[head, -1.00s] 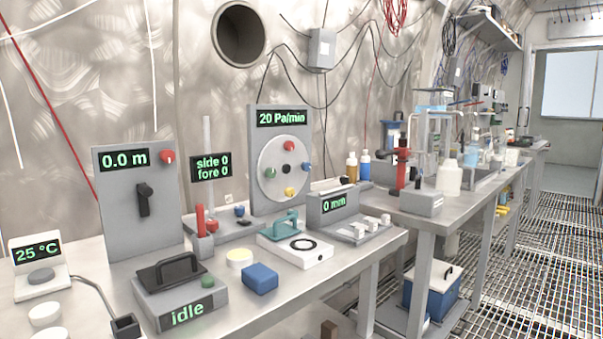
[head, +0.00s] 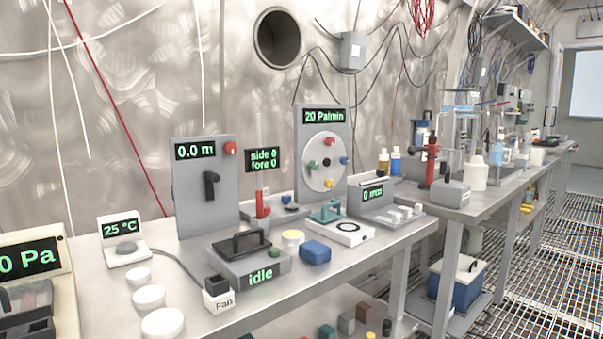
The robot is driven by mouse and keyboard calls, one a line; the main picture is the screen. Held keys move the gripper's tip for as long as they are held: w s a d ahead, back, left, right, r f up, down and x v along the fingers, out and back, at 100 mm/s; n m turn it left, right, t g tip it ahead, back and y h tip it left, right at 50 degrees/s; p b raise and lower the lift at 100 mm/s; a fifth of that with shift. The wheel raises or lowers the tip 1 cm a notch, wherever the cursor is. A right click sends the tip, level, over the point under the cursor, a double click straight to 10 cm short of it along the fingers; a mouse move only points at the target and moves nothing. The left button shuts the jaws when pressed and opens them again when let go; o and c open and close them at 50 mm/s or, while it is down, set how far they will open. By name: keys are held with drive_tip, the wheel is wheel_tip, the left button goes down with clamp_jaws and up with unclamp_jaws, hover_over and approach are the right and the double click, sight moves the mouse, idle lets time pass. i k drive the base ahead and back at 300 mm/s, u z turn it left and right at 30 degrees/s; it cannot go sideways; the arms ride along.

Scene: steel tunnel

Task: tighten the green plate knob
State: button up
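A round pale plate (head: 318,178) is mounted on an upright grey panel (head: 308,133) at the back of the bench, under a display reading "20 Pa/min". How tight the green knob sits is too small to tell. My gripper is not in view.
The grey bench (head: 385,242) holds a lever panel (head: 194,200) reading "0.0 m", an "idle" box (head: 240,267), a blue block (head: 315,250) and a white device with a teal handle (head: 345,232) before the plate. Grating floor (head: 540,265) lies clear at the right.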

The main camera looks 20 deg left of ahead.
sight(314, 165)
drive_tip(key=k, duration=0.35)
drive_tip(key=u, duration=0.8)
